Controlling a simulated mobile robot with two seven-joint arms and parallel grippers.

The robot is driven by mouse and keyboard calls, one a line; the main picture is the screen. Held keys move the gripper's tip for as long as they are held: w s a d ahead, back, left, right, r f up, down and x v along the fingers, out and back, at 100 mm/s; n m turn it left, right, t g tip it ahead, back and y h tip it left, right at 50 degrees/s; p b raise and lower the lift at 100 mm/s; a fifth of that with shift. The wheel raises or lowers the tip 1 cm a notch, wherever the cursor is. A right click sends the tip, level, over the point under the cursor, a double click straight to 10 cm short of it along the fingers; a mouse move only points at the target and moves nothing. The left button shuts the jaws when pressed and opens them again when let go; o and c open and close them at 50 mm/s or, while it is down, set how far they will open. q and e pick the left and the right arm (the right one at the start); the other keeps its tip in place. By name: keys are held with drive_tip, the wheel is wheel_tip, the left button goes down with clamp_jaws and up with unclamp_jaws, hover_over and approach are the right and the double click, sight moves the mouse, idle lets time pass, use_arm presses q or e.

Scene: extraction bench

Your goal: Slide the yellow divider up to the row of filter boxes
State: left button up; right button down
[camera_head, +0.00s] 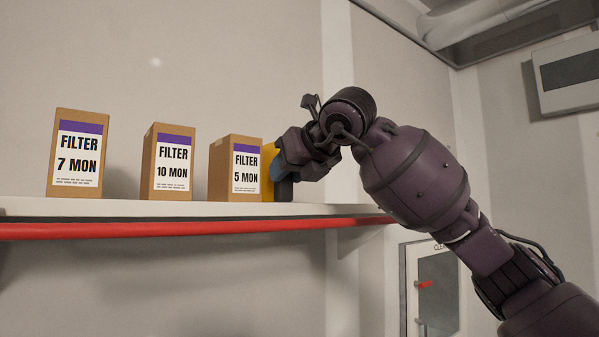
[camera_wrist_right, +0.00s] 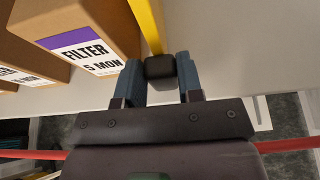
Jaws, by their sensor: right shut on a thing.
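The yellow divider (camera_head: 268,172) stands upright on the white shelf, just right of the filter box marked 5 MON (camera_head: 235,168), which partly hides it in the head view. In the right wrist view the yellow divider (camera_wrist_right: 147,22) runs close along that box's (camera_wrist_right: 85,38) side; I cannot tell whether they touch. My right gripper (camera_head: 284,174) is at the divider's front edge. Its blue fingers (camera_wrist_right: 160,68) are shut on a dark block at that edge. The boxes marked 10 MON (camera_head: 168,162) and 7 MON (camera_head: 78,155) stand further left. My left gripper is not in view.
The white shelf (camera_head: 130,208) has a red rail (camera_head: 150,229) below its front edge. Gaps separate the boxes. The shelf right of the divider is free except for my right gripper. A wall unit (camera_head: 567,75) hangs at upper right.

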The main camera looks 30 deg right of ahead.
drive_tip(key=a, duration=0.3)
drive_tip(key=shift+s+a+r, duration=0.1)
drive_tip(key=shift+s+a, duration=0.05)
drive_tip(key=c, duration=0.9)
unclamp_jaws()
drive_tip(key=shift+d, duration=0.45)
drive_tip(key=shift+o, duration=0.7)
drive_tip(key=shift+a, duration=0.2)
drive_tip(key=shift+d, duration=0.1)
drive_tip(key=shift+s, duration=0.15)
drive_tip(key=a+b+v, duration=0.1)
drive_tip(key=v, duration=0.9)
drive_tip(key=shift+s+d+b, duration=0.25)
drive_tip(key=shift+d+b, duration=0.05)
drive_tip(key=shift+d, duration=0.15)
